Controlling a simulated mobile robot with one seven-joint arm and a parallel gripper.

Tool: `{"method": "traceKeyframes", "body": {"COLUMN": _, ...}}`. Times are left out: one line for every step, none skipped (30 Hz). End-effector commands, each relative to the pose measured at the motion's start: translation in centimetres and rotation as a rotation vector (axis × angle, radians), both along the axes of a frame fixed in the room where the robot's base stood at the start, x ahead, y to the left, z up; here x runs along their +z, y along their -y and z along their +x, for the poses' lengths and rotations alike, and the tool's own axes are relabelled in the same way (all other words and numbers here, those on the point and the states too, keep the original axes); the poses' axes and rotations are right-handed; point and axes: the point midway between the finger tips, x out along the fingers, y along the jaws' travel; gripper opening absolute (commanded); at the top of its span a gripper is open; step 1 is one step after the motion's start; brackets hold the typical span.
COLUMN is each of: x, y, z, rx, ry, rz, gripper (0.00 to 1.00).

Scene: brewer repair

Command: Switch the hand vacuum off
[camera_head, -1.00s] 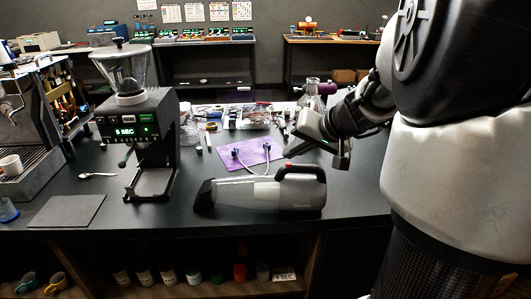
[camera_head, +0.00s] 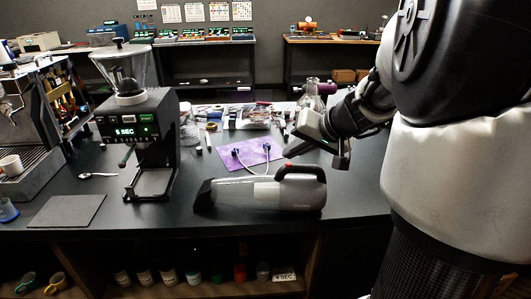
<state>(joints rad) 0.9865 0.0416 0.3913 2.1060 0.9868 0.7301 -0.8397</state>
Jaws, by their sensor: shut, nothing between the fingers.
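The hand vacuum (camera_head: 262,194) lies on its side along the front of the dark worktop, its clear nozzle end to the left. Its grey body and dark looped handle are at the right, with a small red spot on top of the handle. The fingers look closed and hold nothing. I cannot tell whether they touch the handle. No light on the vacuum shows whether it runs.
A grinder (camera_head: 140,130) with a lit display stands left of the vacuum. A purple mat (camera_head: 262,150) with white tubing lies behind it. A glass bottle (camera_head: 311,100) stands behind my gripper. A dark flat mat (camera_head: 67,211) and a spoon (camera_head: 97,175) lie at the left.

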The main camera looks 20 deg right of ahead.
Motion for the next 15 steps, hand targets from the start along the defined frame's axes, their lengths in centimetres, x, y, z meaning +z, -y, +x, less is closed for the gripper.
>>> {"method": "traceKeyframes", "body": {"x": 0.0, "y": 0.0, "z": 0.0, "rx": 0.0, "ry": 0.0, "rz": 0.0, "gripper": 0.0}}
{"method": "traceKeyframes", "body": {"x": 0.0, "y": 0.0, "z": 0.0, "rx": 0.0, "ry": 0.0, "rz": 0.0, "gripper": 0.0}}
{"method": "traceKeyframes", "body": {"x": 0.0, "y": 0.0, "z": 0.0, "rx": 0.0, "ry": 0.0, "rz": 0.0, "gripper": 0.0}}
{"method": "traceKeyframes", "body": {"x": 0.0, "y": 0.0, "z": 0.0, "rx": 0.0, "ry": 0.0, "rz": 0.0, "gripper": 0.0}}
{"method": "traceKeyframes", "body": {"x": -0.1, "y": 0.0, "z": 0.0, "rx": 0.0, "ry": 0.0, "rz": 0.0, "gripper": 0.0}}
{"method": "traceKeyframes", "body": {"x": -0.1, "y": 0.0, "z": 0.0, "rx": 0.0, "ry": 0.0, "rz": 0.0, "gripper": 0.0}}
{"method": "traceKeyframes", "body": {"x": -0.2, "y": 0.0, "z": 0.0, "rx": 0.0, "ry": 0.0, "rz": 0.0, "gripper": 0.0}}
{"method": "traceKeyframes", "body": {"x": -0.3, "y": 0.0, "z": 0.0, "rx": 0.0, "ry": 0.0, "rz": 0.0, "gripper": 0.0}}
{"method": "traceKeyframes", "body": {"x": -0.4, "y": 0.0, "z": 0.0, "rx": 0.001, "ry": 0.0, "rz": -0.001, "gripper": 0.0}}
{"method": "traceKeyframes", "body": {"x": -0.5, "y": 0.0, "z": 0.0, "rx": 0.001, "ry": 0.0, "rz": -0.001, "gripper": 0.0}}
{"method": "traceKeyframes", "body": {"x": -0.6, "y": 0.0, "z": 0.0, "rx": 0.001, "ry": 0.0, "rz": -0.001, "gripper": 0.0}}
{"method": "traceKeyframes", "body": {"x": -0.8, "y": 0.0, "z": 0.0, "rx": 0.001, "ry": 0.0, "rz": -0.001, "gripper": 0.0}}
{"method": "traceKeyframes", "body": {"x": -0.9, "y": 0.0, "z": 0.0, "rx": 0.001, "ry": 0.0, "rz": -0.001, "gripper": 0.0}}
{"method": "traceKeyframes", "body": {"x": -0.9, "y": 0.0, "z": 0.0, "rx": 0.002, "ry": 0.0, "rz": -0.001, "gripper": 0.0}}
{"method": "traceKeyframes", "body": {"x": -1.0, "y": 0.0, "z": 0.0, "rx": 0.002, "ry": 0.0, "rz": -0.001, "gripper": 0.0}}
